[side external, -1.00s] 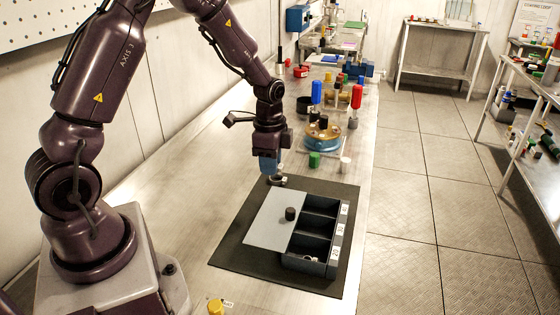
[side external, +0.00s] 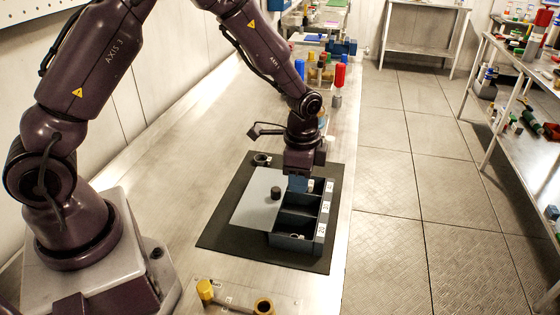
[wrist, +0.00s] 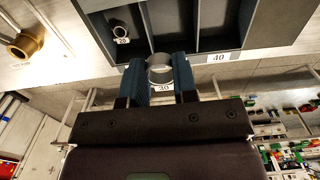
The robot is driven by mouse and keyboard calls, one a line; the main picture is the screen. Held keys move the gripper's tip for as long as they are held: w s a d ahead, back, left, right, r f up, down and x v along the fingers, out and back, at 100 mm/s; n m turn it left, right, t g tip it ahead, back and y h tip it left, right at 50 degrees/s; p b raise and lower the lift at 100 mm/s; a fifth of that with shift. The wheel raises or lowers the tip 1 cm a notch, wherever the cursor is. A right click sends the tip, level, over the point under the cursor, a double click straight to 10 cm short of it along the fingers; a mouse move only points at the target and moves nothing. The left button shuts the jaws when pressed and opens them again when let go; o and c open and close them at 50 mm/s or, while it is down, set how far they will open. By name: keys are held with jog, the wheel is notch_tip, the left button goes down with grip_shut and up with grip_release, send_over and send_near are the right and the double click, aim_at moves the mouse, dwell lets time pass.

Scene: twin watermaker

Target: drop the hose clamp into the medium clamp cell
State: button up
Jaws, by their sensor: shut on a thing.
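My gripper (wrist: 160,75) is shut on a silver ring-shaped hose clamp (wrist: 159,68), which sits between the blue fingertips in the wrist view. In the side external view my gripper (side external: 299,185) is low over the far part of the dark clamp tray (side external: 290,244). The tray has three cells in a row, labelled 20, 30 and 40. The fingers partly hide that wall.
A smaller ring (wrist: 120,30) lies in the 20 cell. A dark knob (side external: 275,193) stands on the grey plate (side external: 257,200) beside the cells. A dark ring-shaped piece (side external: 262,159) is at the mat's far corner. Bottles and fittings stand farther along the bench.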

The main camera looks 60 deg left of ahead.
aim_at(299, 198)
jog(key=shift+n, duration=0.3)
jog(key=shift+f, duration=3)
jog(key=o, duration=1)
notch_tip(299, 198, up, 13)
jog(key=shift+a, duration=0.1)
